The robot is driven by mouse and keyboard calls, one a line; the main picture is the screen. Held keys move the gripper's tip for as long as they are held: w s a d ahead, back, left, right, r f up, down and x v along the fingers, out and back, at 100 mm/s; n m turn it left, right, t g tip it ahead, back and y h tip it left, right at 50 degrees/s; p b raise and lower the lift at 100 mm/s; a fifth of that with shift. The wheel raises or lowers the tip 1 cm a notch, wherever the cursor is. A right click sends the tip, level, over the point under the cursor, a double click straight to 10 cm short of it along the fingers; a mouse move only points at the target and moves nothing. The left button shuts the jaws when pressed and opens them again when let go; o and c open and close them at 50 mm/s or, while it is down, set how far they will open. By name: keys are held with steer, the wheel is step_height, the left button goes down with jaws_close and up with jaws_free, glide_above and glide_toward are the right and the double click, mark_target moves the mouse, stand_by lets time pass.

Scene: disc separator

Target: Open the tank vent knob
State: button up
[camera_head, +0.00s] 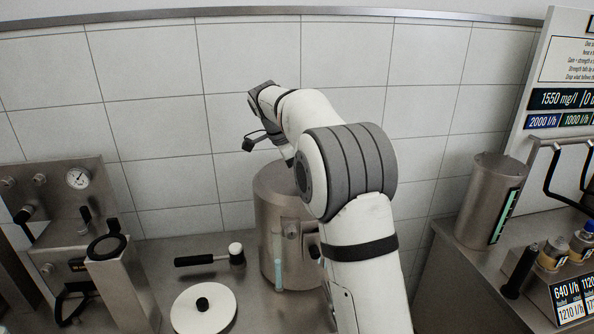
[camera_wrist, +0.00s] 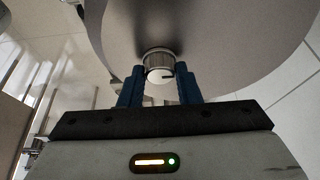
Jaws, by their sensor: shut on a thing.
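The tank (camera_head: 277,205) is a steel cylinder in the middle of the head view, against the tiled wall and partly hidden by my arm. In the wrist view the tank (camera_wrist: 215,30) fills the upper part as a broad grey curved surface. The vent knob (camera_wrist: 159,60) is a small, pale, ribbed round knob on that surface. My gripper (camera_wrist: 159,78) has its blue fingers on either side of the knob and is shut on it. In the head view the knob and fingertips are hidden by my arm.
A white round lid (camera_head: 203,311) with a black knob and a black-handled mallet (camera_head: 209,259) lie left of the tank. A gauge panel (camera_head: 65,190) stands at far left. A steel canister (camera_head: 487,203) and small bottles (camera_head: 552,255) stand at right. The tiled wall is close behind.

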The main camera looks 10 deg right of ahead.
mark_target(289, 185)
steer(key=shift+m, duration=0.3)
stand_by(0.4)
steer(key=o, duration=1)
steer(key=v, duration=0.7)
steer(key=shift+w+a+r, duration=0.1)
steer(key=shift+a+r, duration=0.15)
steer(key=shift+r, duration=0.1)
